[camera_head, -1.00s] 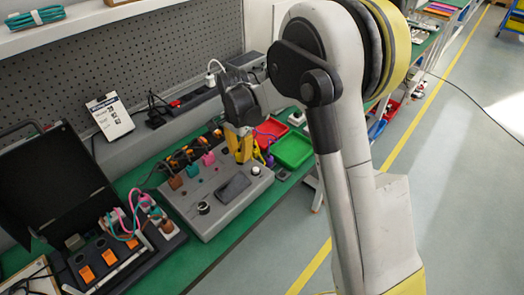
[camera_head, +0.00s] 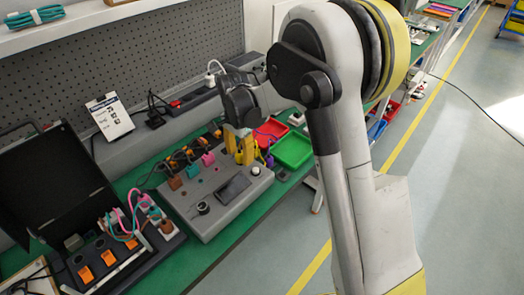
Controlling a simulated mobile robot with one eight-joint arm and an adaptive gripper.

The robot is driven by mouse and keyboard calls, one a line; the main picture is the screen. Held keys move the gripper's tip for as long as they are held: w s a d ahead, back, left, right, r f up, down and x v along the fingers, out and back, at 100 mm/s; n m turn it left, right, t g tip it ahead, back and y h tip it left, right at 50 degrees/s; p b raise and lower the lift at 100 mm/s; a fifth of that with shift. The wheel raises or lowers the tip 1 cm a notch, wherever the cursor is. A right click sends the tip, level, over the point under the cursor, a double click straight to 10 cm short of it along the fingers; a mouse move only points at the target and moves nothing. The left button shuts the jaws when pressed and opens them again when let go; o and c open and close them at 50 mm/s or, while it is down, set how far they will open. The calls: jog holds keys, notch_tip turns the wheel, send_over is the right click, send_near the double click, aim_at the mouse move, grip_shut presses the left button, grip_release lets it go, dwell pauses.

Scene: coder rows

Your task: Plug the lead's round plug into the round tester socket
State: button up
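The grey tester box (camera_head: 212,216) sits on the green bench with a dark screen, knobs and a row of sockets. Orange, brown and pink plugs stand at its back edge, among them a pink plug (camera_head: 208,158). My gripper (camera_head: 246,160), with yellow fingers, points down over the right back part of the tester. Its two fingers show a gap between them. Whether anything is held between the tips is too small to tell. A purple lead (camera_head: 270,158) lies just right of the fingers. The round plug and the round socket cannot be told apart from the others here.
An open black case (camera_head: 50,185) with orange-marked sockets and pink and teal leads stands at the left. Red and green bins (camera_head: 292,150) lie right of the tester. A power strip (camera_head: 190,98) and a card (camera_head: 109,116) are behind, along the pegboard.

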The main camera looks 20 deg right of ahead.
notch_tip(320, 180, up, 12)
jog(key=s+d+r+n+t, duration=0.2)
jog(key=s+r+n, duration=0.15)
jog(key=s, duration=0.35)
jog(key=s+d+r+n+t, duration=0.2)
jog(key=s+r+n, duration=0.15)
jog(key=s, duration=0.35)
jog(key=s+d+f+n+t, duration=0.1)
jog(key=s+n, duration=0.1)
jog(key=s, duration=0.3)
jog(key=s+d+f+n+t, duration=0.1)
jog(key=s+n+t, duration=0.1)
jog(key=s, duration=0.3)
jog(key=shift+s+d+f+n, duration=0.3)
jog(key=shift+s+d+n, duration=0.05)
jog(key=shift+n, duration=0.15)
